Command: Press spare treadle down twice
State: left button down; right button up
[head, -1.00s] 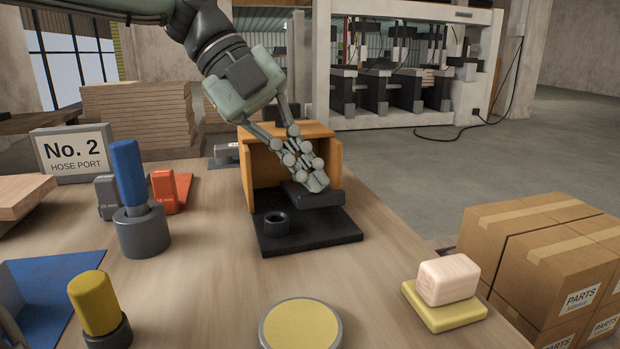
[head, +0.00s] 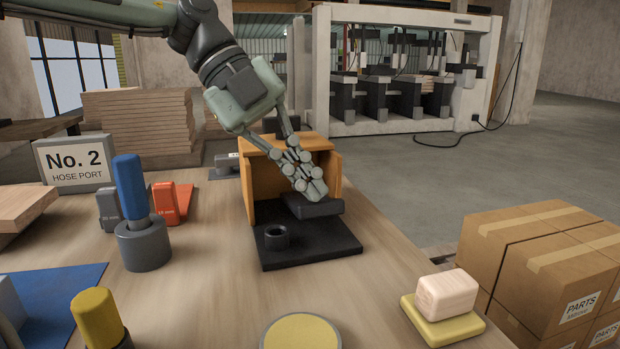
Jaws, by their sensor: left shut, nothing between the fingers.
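The treadle is a black pedal (head: 312,208) above a flat black base plate (head: 335,246), with an orange housing (head: 264,180) around its back and sides. A short black ring-shaped socket (head: 276,238) stands on the plate, left of the pedal. My left gripper (head: 316,191) reaches down in front of the housing opening, its fingers shut and empty. The fingertips are at the pedal's top and appear to touch it. The fingers hide part of the pedal and the housing's inside. The pedal's front edge looks raised above the plate. My right gripper is not in view.
A blue peg (head: 130,185) in a grey holder and a yellow peg (head: 97,315) stand on the left. A round yellow pad (head: 301,332) lies in front. A pale block (head: 443,294) sits on a yellow pad at right. Cartons (head: 545,260) stand beyond. Table around the plate's front is clear.

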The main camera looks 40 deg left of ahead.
pick_arm(q)
jog(key=shift+w+a+r, duration=0.1)
jog(key=shift+a+r, duration=0.05)
jog(key=shift+r, duration=0.2)
jog(key=shift+f, duration=0.1)
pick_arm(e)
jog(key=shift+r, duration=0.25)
